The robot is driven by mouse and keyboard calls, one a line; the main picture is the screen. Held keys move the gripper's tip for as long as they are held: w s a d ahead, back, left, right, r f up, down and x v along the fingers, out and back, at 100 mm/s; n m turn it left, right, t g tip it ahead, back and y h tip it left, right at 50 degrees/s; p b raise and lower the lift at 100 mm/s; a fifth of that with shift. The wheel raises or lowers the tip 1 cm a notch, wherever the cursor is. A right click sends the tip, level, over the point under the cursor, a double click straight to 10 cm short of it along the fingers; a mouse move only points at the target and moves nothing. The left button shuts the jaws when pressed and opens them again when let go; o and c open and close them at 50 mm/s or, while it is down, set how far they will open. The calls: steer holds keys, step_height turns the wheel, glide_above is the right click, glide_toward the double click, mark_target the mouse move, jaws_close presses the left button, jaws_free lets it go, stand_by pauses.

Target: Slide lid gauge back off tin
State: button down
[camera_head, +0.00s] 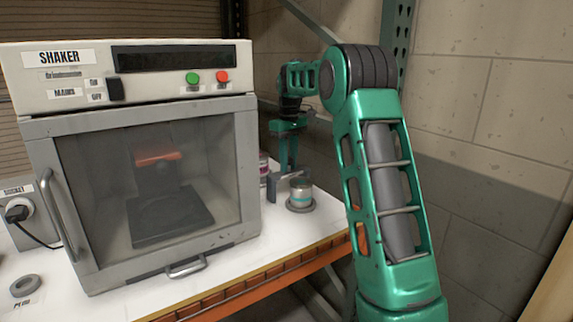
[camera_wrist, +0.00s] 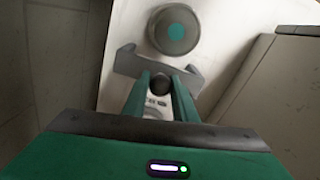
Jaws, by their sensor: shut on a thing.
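The tin (camera_head: 300,191) is small and round, with a pale and teal side, and stands upright on a grey round base (camera_head: 301,205) right of the shaker. The wrist view shows it from above as a grey disc with a teal centre (camera_wrist: 176,31). My gripper (camera_wrist: 160,88) is shut on the dark round knob of the lid gauge (camera_wrist: 126,62), a flat grey fork. The fork's open side faces the tin, and a narrow gap seems to show between them in the wrist view. In the head view my gripper (camera_head: 287,172) is just left of the tin, with the gauge partly hidden.
The shaker cabinet (camera_head: 145,165) stands close on the left, its door shut. A pinkish-labelled can (camera_head: 263,168) is behind my gripper. A grey ring (camera_head: 25,285) and a socket box (camera_head: 28,212) are at far left. The bench's orange front edge (camera_head: 255,284) runs below.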

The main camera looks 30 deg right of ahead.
steer(key=shift+w+a, duration=0.25)
steer(key=shift+w, duration=0.4)
steer(key=shift+s+d, duration=0.1)
steer(key=shift+d, duration=0.3)
steer(key=c, duration=1.4)
jaws_free()
steer(key=shift+a, duration=0.1)
steer(key=shift+c, duration=0.2)
steer(key=shift+r, duration=0.1)
step_height(320, 180, up, 11)
steer(key=shift+f, duration=0.2)
